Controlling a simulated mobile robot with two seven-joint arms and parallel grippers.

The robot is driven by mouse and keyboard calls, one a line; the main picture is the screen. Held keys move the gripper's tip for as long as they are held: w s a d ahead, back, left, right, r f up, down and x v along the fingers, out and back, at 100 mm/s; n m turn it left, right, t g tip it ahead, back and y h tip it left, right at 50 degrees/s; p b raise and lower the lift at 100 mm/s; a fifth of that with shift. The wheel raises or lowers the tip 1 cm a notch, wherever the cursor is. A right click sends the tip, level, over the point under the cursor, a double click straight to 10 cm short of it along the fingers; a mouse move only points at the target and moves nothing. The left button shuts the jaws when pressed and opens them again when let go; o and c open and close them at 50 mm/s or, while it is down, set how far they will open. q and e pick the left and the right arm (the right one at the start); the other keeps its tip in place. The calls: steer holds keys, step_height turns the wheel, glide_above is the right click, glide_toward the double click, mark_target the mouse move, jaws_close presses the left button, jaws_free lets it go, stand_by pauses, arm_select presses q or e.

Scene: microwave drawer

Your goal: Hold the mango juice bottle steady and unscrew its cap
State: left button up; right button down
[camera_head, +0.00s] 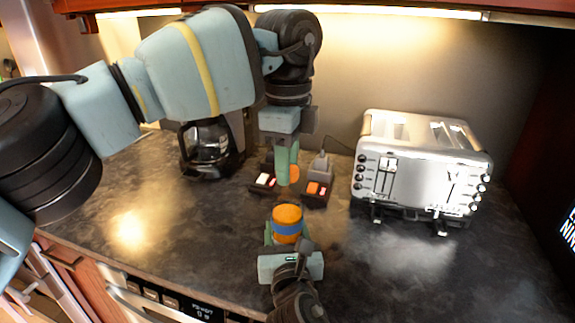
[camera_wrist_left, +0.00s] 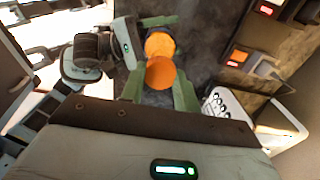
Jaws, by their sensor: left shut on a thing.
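The mango juice bottle (camera_head: 287,232), orange with a blue band, stands upright at the front middle of the counter. My right gripper (camera_head: 287,240) comes from the bottom edge with its green fingers around it and appears shut on it. My left gripper (camera_head: 289,172) points down, farther back in the picture than the bottle. It is shut on a round orange piece that looks like the cap (camera_head: 295,173). In the left wrist view the cap (camera_wrist_left: 160,73) sits between my fingers, and the bottle (camera_wrist_left: 160,44) shows past it, partly overlapped. The head view shows them apart.
A silver toaster (camera_head: 420,165) stands on the right of the dark counter (camera_head: 180,225). A black coffee maker (camera_head: 207,148) stands behind my left arm. Two small dark blocks with lit switches, one on the left (camera_head: 263,181) and one on the right (camera_head: 315,188), flank my left gripper.

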arm_select(q)
steer(key=shift+r, duration=0.1)
steer(key=shift+r, duration=2)
arm_select(e)
steer(key=shift+c, duration=2.4)
jaws_free()
arm_select(q)
steer(key=shift+s+r+p, duration=0.2)
steer(key=shift+r+p, duration=0.15)
steer(key=shift+r, duration=0.45)
arm_select(e)
steer(key=s, duration=0.8)
steer(key=s+d, duration=0.1)
steer(key=s, duration=0.3)
